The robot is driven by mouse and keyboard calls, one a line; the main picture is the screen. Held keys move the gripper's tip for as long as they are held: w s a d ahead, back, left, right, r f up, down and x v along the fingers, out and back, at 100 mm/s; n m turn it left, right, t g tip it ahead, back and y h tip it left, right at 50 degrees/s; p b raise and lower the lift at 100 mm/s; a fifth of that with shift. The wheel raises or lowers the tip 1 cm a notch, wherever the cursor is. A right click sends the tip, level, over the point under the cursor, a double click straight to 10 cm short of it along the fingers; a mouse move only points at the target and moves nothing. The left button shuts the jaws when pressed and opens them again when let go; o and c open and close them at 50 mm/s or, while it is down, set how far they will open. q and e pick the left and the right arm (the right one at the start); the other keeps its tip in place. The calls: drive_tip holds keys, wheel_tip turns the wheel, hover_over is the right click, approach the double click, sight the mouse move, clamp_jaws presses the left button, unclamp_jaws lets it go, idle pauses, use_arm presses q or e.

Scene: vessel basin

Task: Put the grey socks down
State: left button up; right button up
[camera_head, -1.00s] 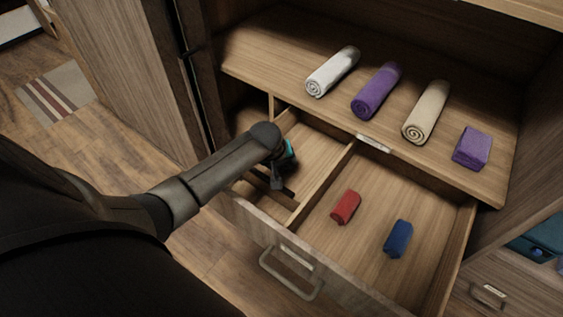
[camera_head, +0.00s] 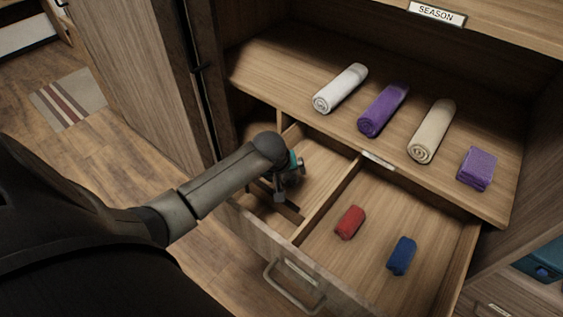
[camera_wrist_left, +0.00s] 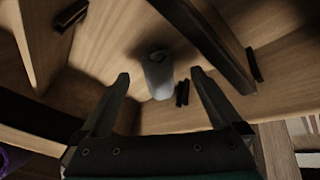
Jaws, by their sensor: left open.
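The grey socks (camera_wrist_left: 158,77), a small roll, rest on the wooden floor of a drawer compartment in the left wrist view. My left gripper (camera_head: 283,190) reaches down into the left compartment of the open drawer (camera_head: 262,232). In the left wrist view its two fingers are spread apart, one on each side of the socks, with a visible gap to each. The head view does not clearly show the socks; the hand covers that spot. My right gripper is in neither view.
A divider (camera_head: 331,196) separates the right compartment, holding a red roll (camera_head: 350,222) and a blue roll (camera_head: 401,255). On the shelf above lie a white roll (camera_head: 340,88), a purple roll (camera_head: 383,109), a beige roll (camera_head: 432,131) and a folded purple cloth (camera_head: 477,168).

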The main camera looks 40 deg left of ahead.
use_arm(q)
drive_tip(key=p+v, duration=0.3)
drive_tip(key=v, duration=0.5)
drive_tip(key=shift+r, duration=0.25)
drive_tip(key=shift+s, duration=0.1)
